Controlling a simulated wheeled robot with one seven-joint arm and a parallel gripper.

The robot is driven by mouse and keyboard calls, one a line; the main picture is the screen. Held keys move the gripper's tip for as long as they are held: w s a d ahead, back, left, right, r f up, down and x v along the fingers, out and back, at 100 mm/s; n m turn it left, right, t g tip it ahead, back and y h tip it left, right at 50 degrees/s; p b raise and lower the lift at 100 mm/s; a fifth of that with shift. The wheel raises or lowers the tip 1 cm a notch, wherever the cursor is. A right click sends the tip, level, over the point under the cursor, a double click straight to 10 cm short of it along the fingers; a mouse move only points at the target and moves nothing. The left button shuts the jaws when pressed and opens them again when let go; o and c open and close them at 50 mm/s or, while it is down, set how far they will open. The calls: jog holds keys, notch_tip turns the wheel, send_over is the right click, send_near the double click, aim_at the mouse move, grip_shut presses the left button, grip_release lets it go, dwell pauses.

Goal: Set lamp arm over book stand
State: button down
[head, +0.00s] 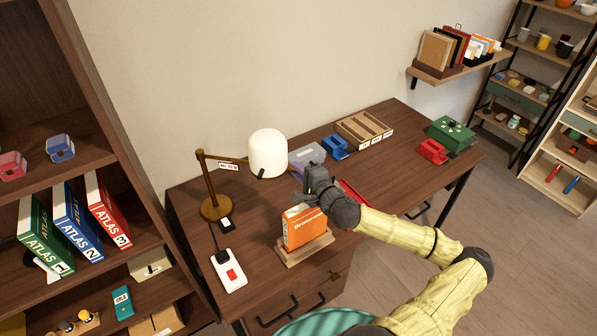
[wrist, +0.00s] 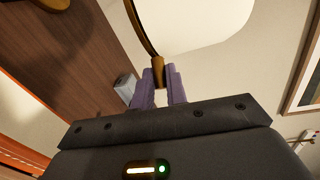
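The lamp has a bronze base (head: 215,208), an upright post and a thin arm (head: 228,160) reaching right to a white shade (head: 268,152). The shade and a curved bronze rod with a short stub (wrist: 158,72) also show in the wrist view. The book stand (head: 304,248) is wooden and holds an upright orange book (head: 304,228); the shade is behind and left of it. My gripper (head: 298,197) is above the book stand, short of the shade. In the wrist view its purple fingers (wrist: 160,90) are apart, with the stub in line with the gap; contact is unclear.
A white switch box (head: 229,270) with a red button is left of the book stand. Blue (head: 335,147) and red (head: 432,151) holders, a wooden tray (head: 364,130) and a green box (head: 450,133) stand further right. A bookshelf borders the desk's left side.

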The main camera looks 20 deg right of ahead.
jog(key=c, duration=1.4)
grip_release()
jog(key=shift+a, duration=0.15)
jog(key=p+v, duration=0.9)
jog(key=v, duration=0.8)
jog(key=shift+s+p, duration=0.2)
jog(key=shift+p, duration=0.15)
